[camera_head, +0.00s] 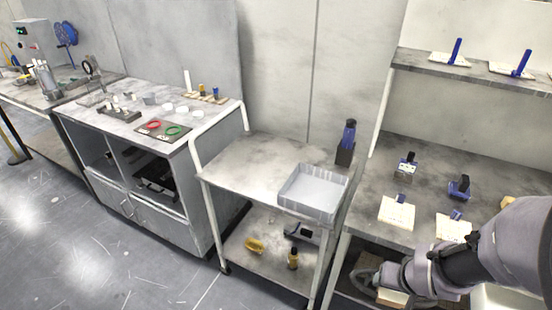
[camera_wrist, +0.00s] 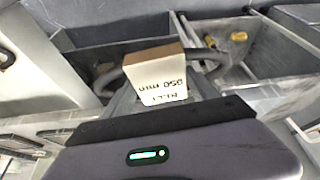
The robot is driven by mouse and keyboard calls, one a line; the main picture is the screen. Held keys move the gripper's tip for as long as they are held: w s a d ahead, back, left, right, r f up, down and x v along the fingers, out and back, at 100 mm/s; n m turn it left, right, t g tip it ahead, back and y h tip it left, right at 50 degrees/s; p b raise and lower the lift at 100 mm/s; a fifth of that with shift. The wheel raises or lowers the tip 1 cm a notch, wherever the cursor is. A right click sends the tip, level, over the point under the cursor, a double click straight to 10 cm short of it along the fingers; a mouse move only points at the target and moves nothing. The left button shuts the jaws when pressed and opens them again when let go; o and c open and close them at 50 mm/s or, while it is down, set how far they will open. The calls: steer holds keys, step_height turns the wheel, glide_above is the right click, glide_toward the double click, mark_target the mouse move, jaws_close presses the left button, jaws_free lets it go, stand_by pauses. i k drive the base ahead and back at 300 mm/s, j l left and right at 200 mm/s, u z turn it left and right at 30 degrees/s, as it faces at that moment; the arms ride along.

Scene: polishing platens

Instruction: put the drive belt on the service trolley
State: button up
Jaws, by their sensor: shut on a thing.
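In the head view the belt's dark loop (camera_head: 364,279) shows at the lower right, below the right bench top, beside my gripper (camera_head: 388,286). The service trolley (camera_head: 238,160) stands in the middle, left of my gripper, with white handle rails and two shelves. The belt is apart from the trolley.
A grey tray (camera_head: 313,191) takes up the right of the trolley top; a dark blue-topped bottle (camera_head: 347,141) stands behind it. The top's left part is clear. The lower shelf holds yellow and dark items. The right bench (camera_head: 380,185) carries blue parts and cards.

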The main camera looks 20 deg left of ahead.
mark_target(254, 164)
steer(key=i+j+u, duration=1.05)
steer(key=i+u, duration=0.25)
steer(key=i+l+u, duration=0.45)
steer(key=k, duration=0.1)
